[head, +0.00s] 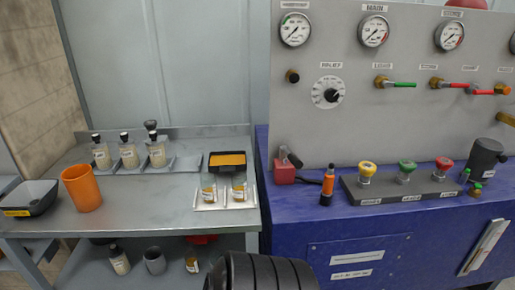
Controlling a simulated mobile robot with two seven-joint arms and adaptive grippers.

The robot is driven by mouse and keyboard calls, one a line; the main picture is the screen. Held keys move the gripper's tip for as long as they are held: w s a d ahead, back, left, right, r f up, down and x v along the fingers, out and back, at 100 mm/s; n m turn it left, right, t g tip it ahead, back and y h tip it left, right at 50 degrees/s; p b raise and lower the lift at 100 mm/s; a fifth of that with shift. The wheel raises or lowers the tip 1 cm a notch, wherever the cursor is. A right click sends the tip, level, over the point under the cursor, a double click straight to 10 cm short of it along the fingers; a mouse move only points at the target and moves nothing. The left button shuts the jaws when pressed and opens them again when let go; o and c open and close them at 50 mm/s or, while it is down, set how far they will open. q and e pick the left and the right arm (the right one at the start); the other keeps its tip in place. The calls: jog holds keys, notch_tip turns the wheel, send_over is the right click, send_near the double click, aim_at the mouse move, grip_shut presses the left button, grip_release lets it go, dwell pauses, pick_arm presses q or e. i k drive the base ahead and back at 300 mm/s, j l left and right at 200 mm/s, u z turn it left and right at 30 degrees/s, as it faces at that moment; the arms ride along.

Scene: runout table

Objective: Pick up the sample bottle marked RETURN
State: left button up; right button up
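Several sample bottles are in view, and their labels are too small to read, so I cannot tell which is marked RETURN. Three clear bottles with dark stoppers stand in a row at the back of the grey table: a left one (102,157), a middle one (129,156) and a right one (156,154). On the lower shelf are a pale bottle (119,262) and a small amber one (191,263). Neither gripper shows.
An orange cup (82,190) and a dark tray (31,198) stand on the table's left. A black box with an orange panel (227,160) is behind the rack. The blue console (300,228) with gauges and valves adjoins the grey table (140,205), whose front middle is clear.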

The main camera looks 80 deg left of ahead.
aim_at(239, 186)
jog(key=k+u, duration=0.7)
jog(key=u, duration=1.8)
